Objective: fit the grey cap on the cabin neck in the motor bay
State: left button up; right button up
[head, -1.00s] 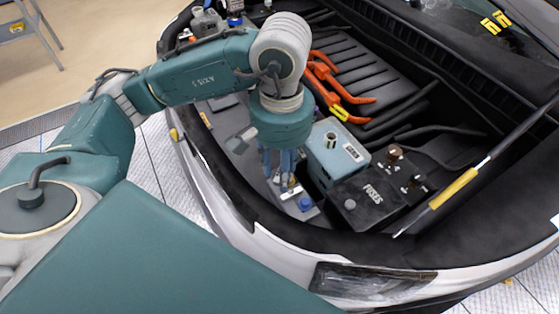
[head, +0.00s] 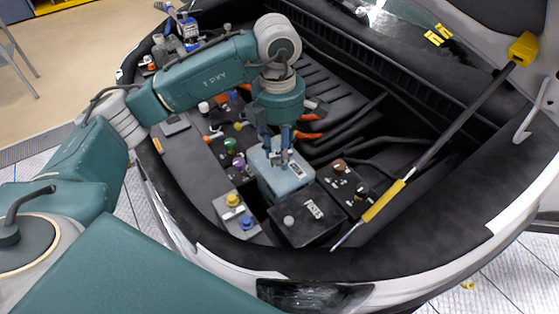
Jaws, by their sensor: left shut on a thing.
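My left gripper (head: 279,160) points down over the top of this tank, fingers close together. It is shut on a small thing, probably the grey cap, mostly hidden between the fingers. The tank's open neck is covered by the fingers in this view, so I cannot tell whether the cap touches it. My right gripper is not in view.
The black fuse box (head: 308,213) stands right beside the tank. A yellow cap (head: 233,199) and a blue cap (head: 247,222) sit at the front left. Purple (head: 239,162) and green (head: 230,143) caps lie further back. A yellow-sleeved prop rod (head: 384,200) slants up at the right.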

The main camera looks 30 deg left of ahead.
pick_arm(q)
jog(key=w+a+n, duration=0.3)
jog(key=n, duration=0.8)
jog(key=w+a+n+p, duration=0.1)
jog(key=w+a+n, duration=0.2)
jog(key=n, duration=0.7)
jog(key=shift+w+f+n+p, duration=0.3)
jog(key=shift+w+n, duration=0.1)
jog(key=shift+w, duration=0.4)
jog(key=shift+f+b, duration=1.85)
jog(key=shift+f, duration=1.05)
